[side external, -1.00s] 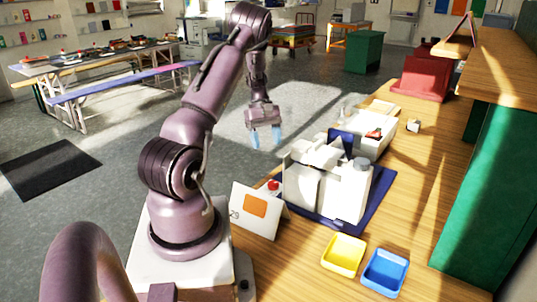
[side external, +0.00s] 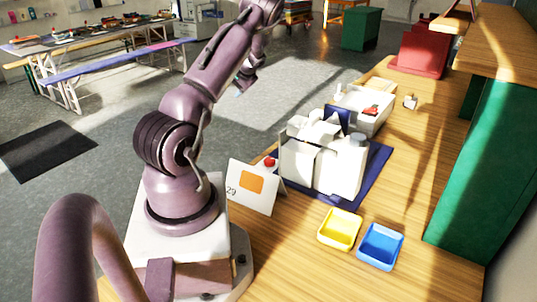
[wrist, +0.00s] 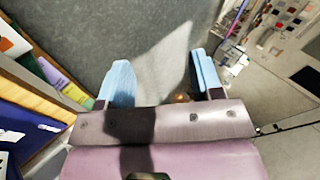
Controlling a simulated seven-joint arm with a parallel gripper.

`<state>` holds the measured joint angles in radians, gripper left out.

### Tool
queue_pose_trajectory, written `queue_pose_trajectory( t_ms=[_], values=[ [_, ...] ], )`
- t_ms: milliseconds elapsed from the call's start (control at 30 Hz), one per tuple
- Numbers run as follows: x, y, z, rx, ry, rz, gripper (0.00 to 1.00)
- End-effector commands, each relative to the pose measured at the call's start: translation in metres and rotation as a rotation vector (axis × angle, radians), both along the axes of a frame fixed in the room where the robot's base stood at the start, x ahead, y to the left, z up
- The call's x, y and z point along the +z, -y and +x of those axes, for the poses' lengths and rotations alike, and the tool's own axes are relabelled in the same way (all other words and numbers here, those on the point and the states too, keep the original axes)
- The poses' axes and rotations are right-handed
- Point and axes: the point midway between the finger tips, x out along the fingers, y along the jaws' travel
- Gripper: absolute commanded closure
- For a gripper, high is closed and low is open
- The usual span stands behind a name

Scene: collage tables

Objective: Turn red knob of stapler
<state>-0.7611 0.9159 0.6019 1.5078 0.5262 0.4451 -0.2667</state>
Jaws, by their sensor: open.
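A white blocky machine (side external: 319,170) stands on a dark blue mat (side external: 374,172) on the wooden table; I cannot tell whether it is the stapler. A small red knob-like part (side external: 270,161) shows at its left, behind a white card with an orange square (side external: 252,184). Another red piece (side external: 371,111) lies on a white box behind. My gripper (side external: 238,91) is raised over the floor, left of the table and apart from everything. In the wrist view my gripper (wrist: 163,78) shows two blue fingers spread wide with nothing between them. No stapler can be made out clearly.
A yellow tray (side external: 339,229) and a blue tray (side external: 380,247) sit at the table's front. A green cabinet with a wooden top (side external: 486,170) bounds the right side. A red box (side external: 418,58) stands farther back. Grey floor (side external: 240,140) beside the table is clear.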

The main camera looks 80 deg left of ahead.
Motion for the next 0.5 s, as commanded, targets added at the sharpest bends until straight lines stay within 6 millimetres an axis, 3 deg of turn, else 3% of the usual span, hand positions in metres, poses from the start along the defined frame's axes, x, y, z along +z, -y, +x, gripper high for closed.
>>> queue_pose_trajectory(
  t_ms=[100, 233, 400, 500],
  values=[
    [0.016, -0.029, 0.034, -0.402, -0.122, 0.08, 0.4],
    [0.015, -0.031, 0.08, -0.857, -0.229, 0.066, 0.4],
    [-0.01, 0.011, 0.119, -1.436, -0.305, -0.126, 0.4],
    [-0.029, 0.054, 0.118, -1.738, -0.299, -0.334, 0.4]
  ],
)
